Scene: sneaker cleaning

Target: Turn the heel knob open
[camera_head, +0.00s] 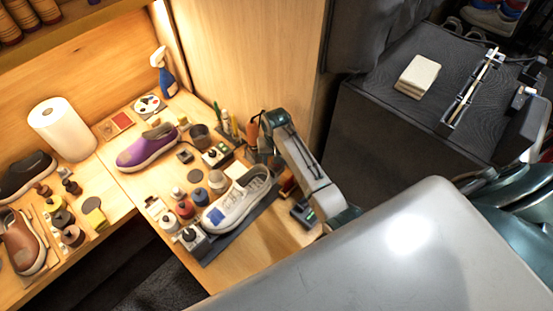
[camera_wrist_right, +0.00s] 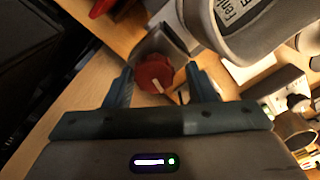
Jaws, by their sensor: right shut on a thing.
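The heel knob (camera_wrist_right: 155,72) is round and dark red, with a pale pointer mark, on a grey mount (camera_wrist_right: 161,42) in the right wrist view. My right gripper (camera_wrist_right: 163,80) has one finger on each side of the knob and is shut on it. In the head view a white sneaker (camera_head: 238,203) with a blue patch lies on a dark base. My right gripper (camera_head: 289,190) is by its heel end, and the knob is hard to make out there. A grey rounded part with printed letters (camera_wrist_right: 240,15) overhangs beside the knob. My left gripper is not in view.
Several small jars and boxes crowd the left side of the sneaker. A purple shoe (camera_head: 147,149), a spray bottle (camera_head: 163,72) and a paper roll (camera_head: 62,130) stand further back. A wood panel (camera_head: 240,60) rises behind my arm. Bare wood lies at the bench's front edge.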

